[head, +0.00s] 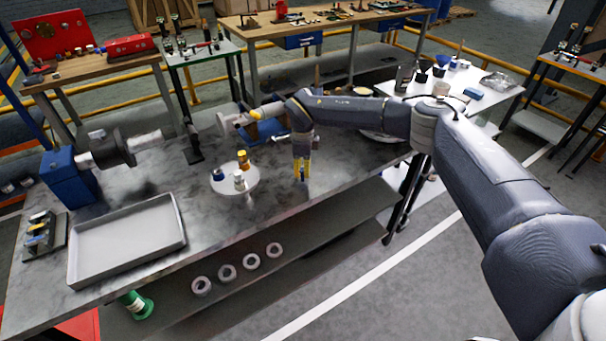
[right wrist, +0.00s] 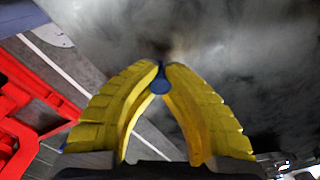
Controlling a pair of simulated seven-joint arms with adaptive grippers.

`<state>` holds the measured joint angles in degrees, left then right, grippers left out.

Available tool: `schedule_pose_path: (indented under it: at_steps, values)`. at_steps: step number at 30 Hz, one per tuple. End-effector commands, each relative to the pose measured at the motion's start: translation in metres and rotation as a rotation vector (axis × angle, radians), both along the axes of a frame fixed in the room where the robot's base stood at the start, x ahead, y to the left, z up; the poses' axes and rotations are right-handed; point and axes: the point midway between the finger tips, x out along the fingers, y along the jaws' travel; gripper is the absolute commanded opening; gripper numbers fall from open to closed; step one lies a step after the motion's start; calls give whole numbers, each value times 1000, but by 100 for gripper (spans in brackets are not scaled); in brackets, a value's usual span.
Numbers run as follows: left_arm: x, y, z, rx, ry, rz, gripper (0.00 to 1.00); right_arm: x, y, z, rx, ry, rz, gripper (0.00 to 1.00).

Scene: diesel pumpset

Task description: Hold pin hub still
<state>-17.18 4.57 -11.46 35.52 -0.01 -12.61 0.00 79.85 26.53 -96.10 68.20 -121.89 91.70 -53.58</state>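My right gripper (head: 302,176) has yellow fingers and points down over the grey worktable (head: 330,150), right of the white round plate. In the right wrist view, its fingertips (right wrist: 160,66) come together on a small blue piece with a round end (right wrist: 160,86), which I take to be the pin hub. The piece sits between the tips, its narrow part running up between them. In the head view the fingers hide it. I cannot tell whether it touches the table. My left gripper is not in view.
The white round plate (head: 248,189) holds small bottles. A blue-and-grey machine (head: 262,130) stands behind my right gripper, partly hidden by my arm. A grey tray (head: 125,240) and a motor with a shaft (head: 100,150) are at left. Several rings (head: 228,272) lie on the lower shelf.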

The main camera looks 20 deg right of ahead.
Motion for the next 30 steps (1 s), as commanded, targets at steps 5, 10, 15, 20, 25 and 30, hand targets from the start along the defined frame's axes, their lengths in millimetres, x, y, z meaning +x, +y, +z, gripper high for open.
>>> schedule_pose_path:
  at_steps: [5, 10, 15, 20, 25, 30]
  values:
    - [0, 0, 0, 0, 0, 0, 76, 0, 0, 1, 1, -1, 0, 0]
    - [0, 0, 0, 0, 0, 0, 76, 0, 0, 4, 0, -1, 0, 0]
    - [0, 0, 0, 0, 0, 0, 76, 1, 0, 12, 0, -1, -1, 0]
    - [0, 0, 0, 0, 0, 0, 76, 0, 0, 20, 0, -1, 0, 0]
    - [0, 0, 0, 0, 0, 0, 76, 1, 0, 28, 0, -2, 0, 0]
    - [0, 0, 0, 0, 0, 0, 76, 0, 0, 35, 1, -1, 0, 0]
